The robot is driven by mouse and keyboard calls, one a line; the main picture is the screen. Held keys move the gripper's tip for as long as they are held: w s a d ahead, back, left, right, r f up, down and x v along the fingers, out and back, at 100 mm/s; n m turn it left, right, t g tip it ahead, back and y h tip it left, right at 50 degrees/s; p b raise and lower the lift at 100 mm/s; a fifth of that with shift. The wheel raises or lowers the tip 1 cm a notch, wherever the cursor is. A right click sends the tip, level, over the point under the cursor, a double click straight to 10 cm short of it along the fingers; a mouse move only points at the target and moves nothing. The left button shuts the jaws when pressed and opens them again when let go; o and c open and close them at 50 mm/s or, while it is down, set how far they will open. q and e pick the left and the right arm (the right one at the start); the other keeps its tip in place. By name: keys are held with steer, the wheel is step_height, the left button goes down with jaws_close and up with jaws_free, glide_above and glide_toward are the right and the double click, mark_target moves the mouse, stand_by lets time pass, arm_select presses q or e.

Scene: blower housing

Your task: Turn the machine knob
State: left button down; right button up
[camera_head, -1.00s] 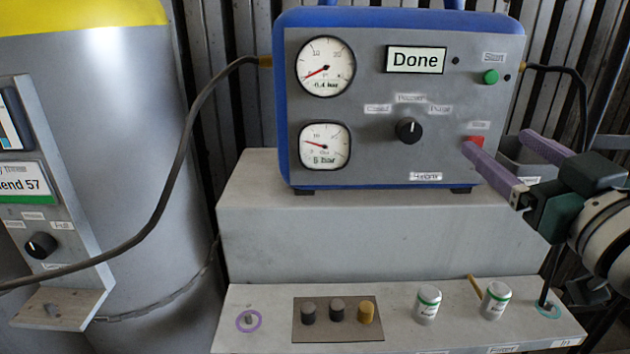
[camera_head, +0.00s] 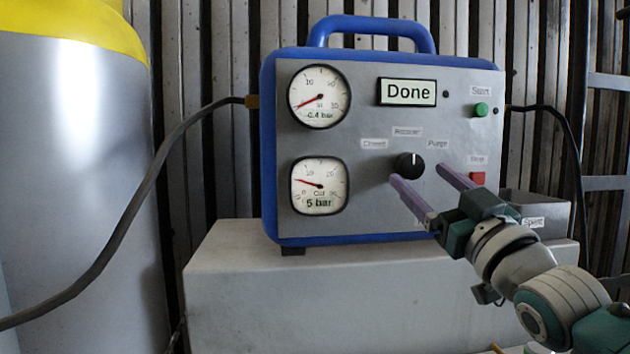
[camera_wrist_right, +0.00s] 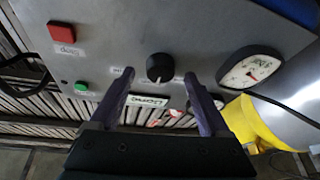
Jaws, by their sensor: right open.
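The machine (camera_head: 365,225) is a grey panel in a blue case standing on a light block. Its black knob (camera_head: 408,165) sits mid-panel, with its white mark pointing up towards the middle label. My right gripper (camera_head: 416,175) is open, its two purple fingers pointing at the panel just in front of and below the knob. In the right wrist view the knob (camera_wrist_right: 160,68) shows between and beyond the fingertips, and neither finger appears to touch it. The display (camera_head: 408,92) reads "Done". My left gripper is not in view.
Two gauges (camera_head: 319,97) are at the panel's left. A green button (camera_head: 481,110) and a red button (camera_head: 477,179) are at its right, the red one close to a finger. A grey bin (camera_head: 540,210) stands right. A hose (camera_head: 150,160) crosses left towards a large cylinder (camera_head: 75,180).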

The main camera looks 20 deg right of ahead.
steer(key=shift+x, duration=1.05)
jaws_close()
